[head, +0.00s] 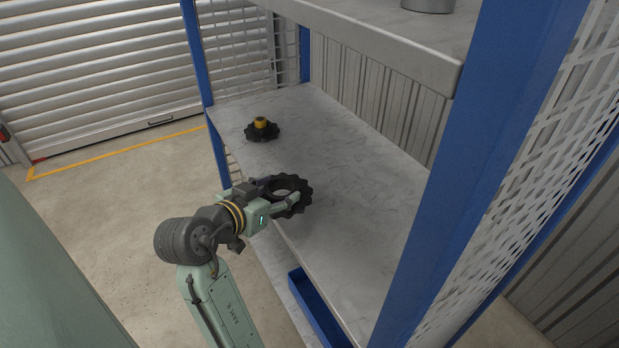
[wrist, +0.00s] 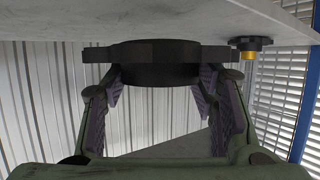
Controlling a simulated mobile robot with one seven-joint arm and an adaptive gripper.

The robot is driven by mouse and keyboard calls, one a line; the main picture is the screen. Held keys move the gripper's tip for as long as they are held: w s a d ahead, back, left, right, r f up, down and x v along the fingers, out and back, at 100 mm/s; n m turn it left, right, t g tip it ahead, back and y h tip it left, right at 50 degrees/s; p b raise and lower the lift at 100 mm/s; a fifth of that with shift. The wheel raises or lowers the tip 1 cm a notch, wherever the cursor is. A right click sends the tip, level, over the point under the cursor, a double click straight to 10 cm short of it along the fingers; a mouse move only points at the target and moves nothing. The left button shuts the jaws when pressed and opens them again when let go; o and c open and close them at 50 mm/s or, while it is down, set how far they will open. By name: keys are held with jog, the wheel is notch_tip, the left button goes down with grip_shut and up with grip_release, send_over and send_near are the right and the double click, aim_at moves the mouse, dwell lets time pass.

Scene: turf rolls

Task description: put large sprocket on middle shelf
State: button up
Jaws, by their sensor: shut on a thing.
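The large sprocket (head: 306,189) is a black toothed ring, held flat over the front part of the middle shelf (head: 345,215) in the head view. My gripper (head: 289,196) is shut on it, reaching in from the shelf's front edge. In the wrist view, which looks upside down, the large sprocket (wrist: 155,52) lies level between the fingers of my gripper (wrist: 158,80), close to the shelf surface (wrist: 60,22). I cannot tell whether it touches the shelf.
A smaller black sprocket with a yellow hub (head: 262,130) sits farther back on the same shelf. A blue bin (head: 318,310) is below. The upper shelf (head: 370,40) and blue post (head: 470,150) bound the space. The shelf's right part is clear.

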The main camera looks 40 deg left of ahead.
jog(key=p, duration=0.2)
send_over(306, 198)
jog(key=shift+s+f, duration=0.25)
jog(key=shift+s, duration=0.2)
jog(key=shift+w+f, duration=0.2)
jog(key=shift+w, duration=0.35)
jog(key=shift+f, duration=1.7)
jog(key=shift+f, duration=0.2)
jog(key=o, duration=1.6)
